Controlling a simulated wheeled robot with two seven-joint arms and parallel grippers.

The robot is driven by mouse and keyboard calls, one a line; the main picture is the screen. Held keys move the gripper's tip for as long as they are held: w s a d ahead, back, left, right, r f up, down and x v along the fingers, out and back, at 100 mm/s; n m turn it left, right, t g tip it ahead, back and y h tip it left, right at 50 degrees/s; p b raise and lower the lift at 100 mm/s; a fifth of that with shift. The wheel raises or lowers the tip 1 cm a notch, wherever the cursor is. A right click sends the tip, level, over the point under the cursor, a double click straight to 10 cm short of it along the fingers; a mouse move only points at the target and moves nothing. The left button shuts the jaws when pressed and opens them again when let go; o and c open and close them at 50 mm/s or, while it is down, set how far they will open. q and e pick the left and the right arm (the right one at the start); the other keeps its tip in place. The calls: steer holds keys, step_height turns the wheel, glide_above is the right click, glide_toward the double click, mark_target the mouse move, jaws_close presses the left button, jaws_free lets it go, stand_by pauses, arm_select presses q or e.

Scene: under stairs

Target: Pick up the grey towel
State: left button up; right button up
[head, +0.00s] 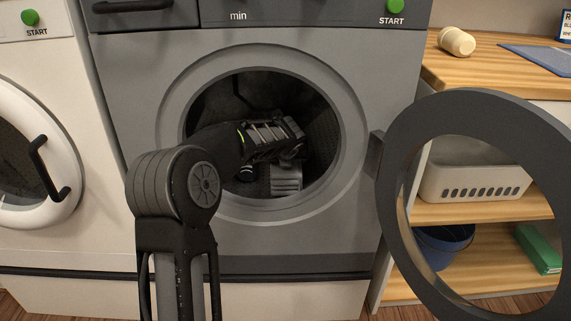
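A dark grey washing machine (395,55) stands in front of me with its round door open. A small light grey ribbed piece (286,180), which looks like the grey towel, shows low inside the dark drum (325,130). My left arm reaches in through the opening, and my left gripper (285,140) is inside the drum, just above the grey piece in the picture. The gripper is seen from behind and above. Its fingertips are hidden, so I cannot tell whether it is open or touches the towel. My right gripper is out of view.
The open round door (400,180) sticks out at the right. Beyond it, a wooden shelf unit (480,70) holds a white basket (475,183), a blue bin (440,245) and a green item (540,248). A white washer (45,75) stands at the left.

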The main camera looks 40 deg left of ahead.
arm_select(q)
steer(key=shift+c, duration=0.3)
steer(key=c, duration=1.2)
steer(key=shift+r, duration=0.1)
